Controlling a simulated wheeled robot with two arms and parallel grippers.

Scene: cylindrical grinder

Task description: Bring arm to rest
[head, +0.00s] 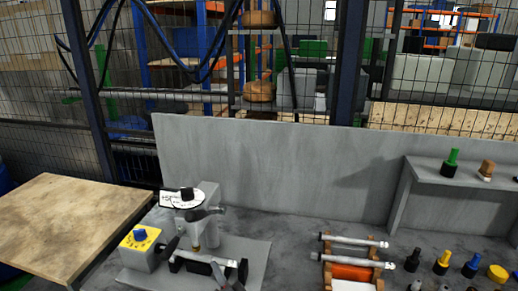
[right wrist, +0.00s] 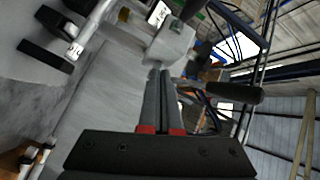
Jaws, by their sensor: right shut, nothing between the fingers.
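My right gripper (right wrist: 160,74) shows in the right wrist view. Its two grey fingers with red bases lie together, shut and empty. They point toward a pale grey block of the grinder (right wrist: 168,45), and I cannot tell how close the tips are to it. In the head view the grinder (head: 211,232) stands on a grey plate at the lower left of the bench, with a white dial and dark levers. Dark grey parts at the bottom edge there are cut off, and I cannot tell whether they are my gripper. My left gripper is not seen.
A yellow-topped switch box (head: 140,245) sits beside the grinder. A rack with rollers (head: 352,262) stands to its right, then several coloured pegs (head: 442,262). A grey shelf (head: 462,174) is at the right. A wooden table (head: 70,222) at left is bare. A mesh fence stands behind.

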